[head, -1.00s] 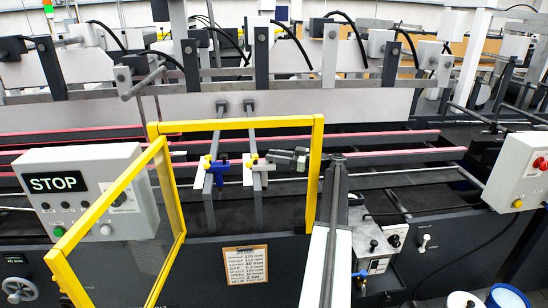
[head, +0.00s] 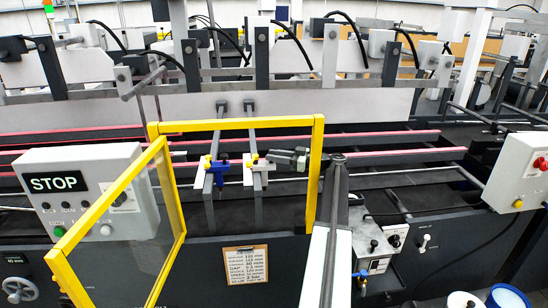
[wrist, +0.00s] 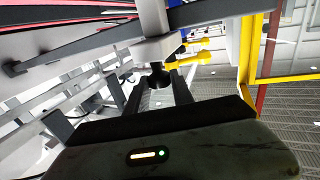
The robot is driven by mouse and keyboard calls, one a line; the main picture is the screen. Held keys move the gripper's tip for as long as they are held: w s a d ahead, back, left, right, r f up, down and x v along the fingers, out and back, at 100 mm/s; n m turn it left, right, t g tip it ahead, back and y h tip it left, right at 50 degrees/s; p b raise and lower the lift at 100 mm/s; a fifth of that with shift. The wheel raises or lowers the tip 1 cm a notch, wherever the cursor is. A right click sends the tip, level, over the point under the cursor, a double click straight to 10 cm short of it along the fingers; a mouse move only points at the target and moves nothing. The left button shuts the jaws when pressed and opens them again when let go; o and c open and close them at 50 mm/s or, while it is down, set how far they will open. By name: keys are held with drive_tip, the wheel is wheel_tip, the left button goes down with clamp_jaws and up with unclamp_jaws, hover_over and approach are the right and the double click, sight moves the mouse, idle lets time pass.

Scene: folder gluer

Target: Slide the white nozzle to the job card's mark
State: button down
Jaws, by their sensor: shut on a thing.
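The white nozzle (head: 258,168) sits on the right-hand of two dark rails inside the yellow-framed opening, with a yellow part at its top. In the wrist view the white nozzle (wrist: 158,48) is straight ahead, with yellow levers at its right and a dark round knob below it. My gripper (head: 273,157) reaches it from the right and is shut on it; in the wrist view the fingers lie either side of the dark knob. The job card (head: 245,265) hangs on the machine's front; its small print is hard to read.
A blue nozzle (head: 218,170) sits on the rail to the left. The yellow guard frame (head: 236,124) stands around the opening, its clear door swung out at the left. A STOP box (head: 92,190) is further left.

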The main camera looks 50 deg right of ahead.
idle(0.4)
drive_tip(key=shift+s+a, duration=0.15)
drive_tip(key=shift+s, duration=0.1)
drive_tip(key=c, duration=1.1)
unclamp_jaws()
drive_tip(key=shift+c, duration=0.2)
drive_tip(key=v, duration=0.7)
drive_tip(key=shift+s+d, duration=0.2)
drive_tip(key=shift+s, duration=0.15)
drive_tip(key=shift+r, duration=0.1)
